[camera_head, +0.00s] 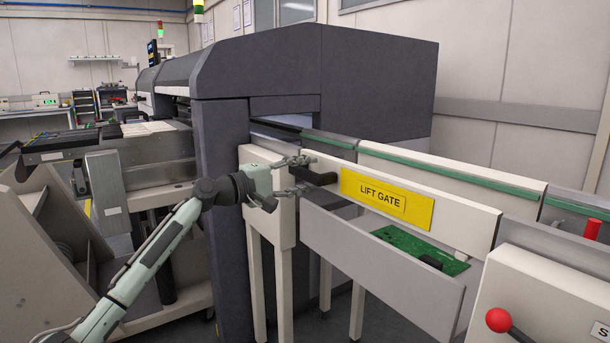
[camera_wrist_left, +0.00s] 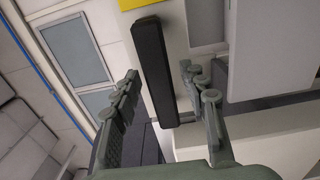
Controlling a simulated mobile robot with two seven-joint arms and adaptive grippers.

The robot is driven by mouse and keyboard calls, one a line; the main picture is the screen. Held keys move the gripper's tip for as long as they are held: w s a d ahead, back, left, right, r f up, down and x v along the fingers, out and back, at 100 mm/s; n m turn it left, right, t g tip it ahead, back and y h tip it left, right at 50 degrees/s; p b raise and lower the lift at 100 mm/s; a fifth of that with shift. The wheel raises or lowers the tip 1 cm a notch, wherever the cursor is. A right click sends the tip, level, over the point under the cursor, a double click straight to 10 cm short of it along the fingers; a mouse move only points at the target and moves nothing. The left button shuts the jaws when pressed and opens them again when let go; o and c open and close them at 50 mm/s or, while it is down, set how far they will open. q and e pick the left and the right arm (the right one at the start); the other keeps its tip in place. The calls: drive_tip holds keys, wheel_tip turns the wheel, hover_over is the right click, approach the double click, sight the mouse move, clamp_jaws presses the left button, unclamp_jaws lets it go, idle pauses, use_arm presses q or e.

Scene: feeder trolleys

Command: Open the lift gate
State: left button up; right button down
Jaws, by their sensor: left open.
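The lift gate (camera_head: 450,218) is a long cream panel with a yellow "LIFT GATE" label (camera_head: 387,199), lying level in line with the conveyor. A black bar handle (camera_head: 322,178) sits at its left end and shows in the left wrist view (camera_wrist_left: 155,70). My left gripper (camera_head: 300,176) is at the handle, its fingers open. In the left wrist view the handle appears between the fingertips of my left gripper (camera_wrist_left: 160,76), with gaps on both sides; I cannot tell how deep it is between them. My right gripper is not in view.
A large dark grey machine (camera_head: 370,85) stands behind and left. A cream box with a red ball knob (camera_head: 499,320) is at the lower right. A feeder trolley (camera_head: 45,235) stands at the left.

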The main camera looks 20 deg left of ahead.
use_arm(q)
clamp_jaws()
idle(0.3)
